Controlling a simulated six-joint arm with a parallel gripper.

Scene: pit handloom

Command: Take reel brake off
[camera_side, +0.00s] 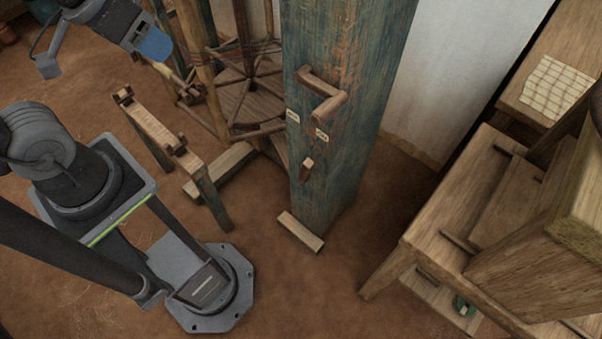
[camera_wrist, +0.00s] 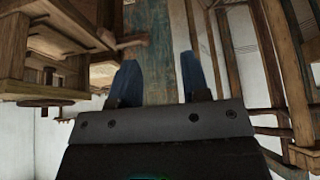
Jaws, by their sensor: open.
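A blue-green weathered post (camera_side: 345,185) stands in the middle of the side view. A wooden crank-like lever (camera_side: 327,104) sticks out from its face; it may be the reel brake. A spoked wooden reel (camera_side: 250,82) stands behind and left of the post. My gripper (camera_side: 155,45), blue-tipped, is at the upper left, apart from the lever. In the wrist view my gripper (camera_wrist: 157,80) has its blue fingers apart with nothing between them; the post (camera_wrist: 150,45) shows beyond.
A narrow wooden stand (camera_side: 155,130) is left of the post, in front of the reel. A wooden bench (camera_side: 425,235) with a box-like block fills the right side. A pale checked cloth or sheet (camera_side: 543,88) lies at the upper right.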

